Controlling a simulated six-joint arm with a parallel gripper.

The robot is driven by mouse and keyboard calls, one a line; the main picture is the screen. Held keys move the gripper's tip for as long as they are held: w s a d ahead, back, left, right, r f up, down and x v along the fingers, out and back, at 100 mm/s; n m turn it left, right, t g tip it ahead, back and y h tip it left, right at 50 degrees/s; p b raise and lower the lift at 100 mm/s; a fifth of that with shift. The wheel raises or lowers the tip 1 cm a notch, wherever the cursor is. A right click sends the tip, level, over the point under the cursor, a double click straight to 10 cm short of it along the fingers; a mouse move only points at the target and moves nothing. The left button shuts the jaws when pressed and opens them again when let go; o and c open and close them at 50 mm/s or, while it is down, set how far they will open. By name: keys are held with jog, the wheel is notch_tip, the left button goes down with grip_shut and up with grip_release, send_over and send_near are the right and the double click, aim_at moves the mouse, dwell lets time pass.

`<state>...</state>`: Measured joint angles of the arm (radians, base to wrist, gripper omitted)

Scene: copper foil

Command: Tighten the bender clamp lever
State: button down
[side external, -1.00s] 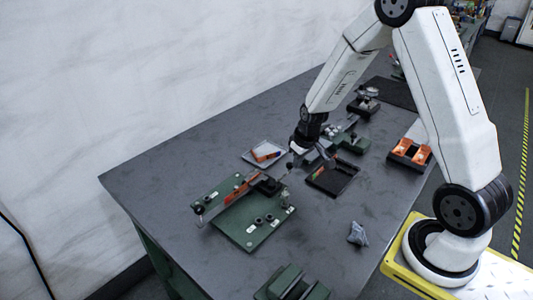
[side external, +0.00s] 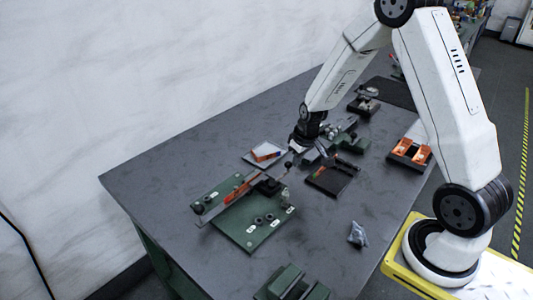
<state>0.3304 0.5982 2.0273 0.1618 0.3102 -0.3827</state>
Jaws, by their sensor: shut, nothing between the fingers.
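The bender is a green base plate (side external: 257,232) with an orange-red and silver bar (side external: 232,198) across it, in the middle of the side external view. Its dark clamp block (side external: 268,186) sits toward the plate's right end. A thin lever with a dark knob (side external: 289,165) rises to the right from the block. My gripper (side external: 298,160) is shut and empty, close to the knob. The view is too small to tell whether the fingers touch the lever.
A pale tray with a small box (side external: 265,152) lies left of my gripper. A black tray (side external: 333,179) with tools lies to its right. A green vise-like block (side external: 290,284) stands at the front, a grey rag (side external: 357,234) to the right. The table's left part is clear.

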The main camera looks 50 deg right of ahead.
jog(key=s+d+r, duration=0.1)
jog(key=s+r, duration=0.4)
jog(key=r, duration=0.6)
jog(key=shift+s+d, duration=0.2)
jog(key=shift+d, duration=0.05)
jog(key=shift+r, duration=0.1)
jog(key=shift+a, duration=0.1)
jog(key=s+a+f, duration=0.1)
jog(key=s+a, duration=0.3)
jog(key=a, duration=0.3)
jog(key=s+a+f+n, duration=0.1)
jog(key=s+a, duration=0.2)
jog(key=a, duration=0.4)
jog(key=shift+s+a+f, duration=0.25)
jog(key=shift+s+f, duration=0.1)
jog(key=shift+s, duration=0.05)
dwell(0.4)
